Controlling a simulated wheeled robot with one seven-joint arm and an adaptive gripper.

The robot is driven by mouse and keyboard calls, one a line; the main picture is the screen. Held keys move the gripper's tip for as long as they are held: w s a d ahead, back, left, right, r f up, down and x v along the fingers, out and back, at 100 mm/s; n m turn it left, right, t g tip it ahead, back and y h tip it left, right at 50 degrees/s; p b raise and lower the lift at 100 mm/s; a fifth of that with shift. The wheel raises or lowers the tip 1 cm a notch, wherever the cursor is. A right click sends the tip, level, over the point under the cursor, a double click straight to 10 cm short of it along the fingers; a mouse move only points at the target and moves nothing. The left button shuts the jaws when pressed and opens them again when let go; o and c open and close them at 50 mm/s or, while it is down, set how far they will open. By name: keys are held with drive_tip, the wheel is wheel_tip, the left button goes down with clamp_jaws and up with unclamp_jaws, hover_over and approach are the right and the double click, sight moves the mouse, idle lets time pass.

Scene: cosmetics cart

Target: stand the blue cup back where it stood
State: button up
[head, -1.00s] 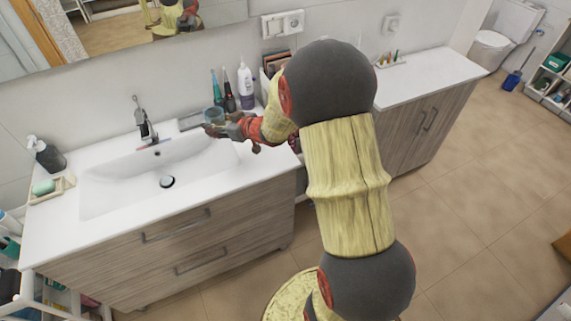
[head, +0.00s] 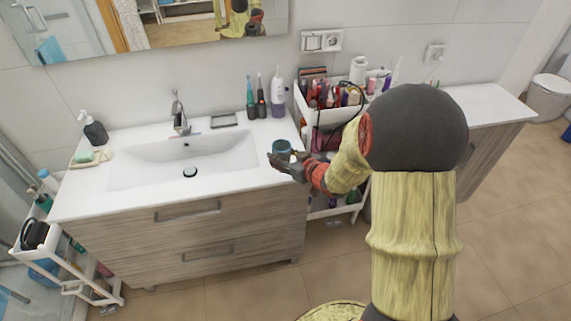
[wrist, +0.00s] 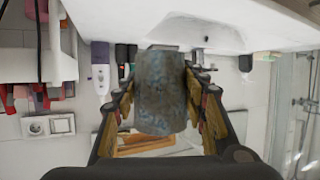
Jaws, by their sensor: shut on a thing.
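The blue cup (head: 281,147) is small and blue-grey, with a mottled surface. My gripper (head: 286,160) is shut on it and holds it over the right end of the white washbasin counter (head: 247,160), near its front edge. In the wrist view the cup (wrist: 161,92) fills the middle, with a finger of my gripper (wrist: 161,105) on each side. That view is upside down, with the basin along its top. The cup seems held clear of the counter; the exact gap cannot be told.
Electric toothbrushes (head: 256,102) and a white-purple bottle (head: 278,95) stand at the counter's back right. A grey flat dish (head: 224,120) lies beside the tap (head: 180,114). A white cart (head: 305,118) full of cosmetics stands right of the counter.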

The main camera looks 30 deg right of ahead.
drive_tip(key=w+d+f, duration=0.1)
drive_tip(key=w+f, duration=0.1)
drive_tip(key=w+d+f+b, duration=0.1)
drive_tip(key=w+d+f, duration=0.1)
drive_tip(key=w+d+f+b, duration=0.1)
drive_tip(key=w+f, duration=0.1)
drive_tip(key=f, duration=0.1)
drive_tip(key=shift+w+d+f, duration=0.1)
drive_tip(key=shift+w+d, duration=0.1)
drive_tip(key=shift+w, duration=0.1)
drive_tip(key=shift+w+f+b, duration=0.1)
drive_tip(key=shift+f+b, duration=0.65)
drive_tip(key=shift+f, duration=0.75)
drive_tip(key=shift+f, duration=0.15)
drive_tip(key=o, duration=1.4)
drive_tip(key=shift+c, duration=0.2)
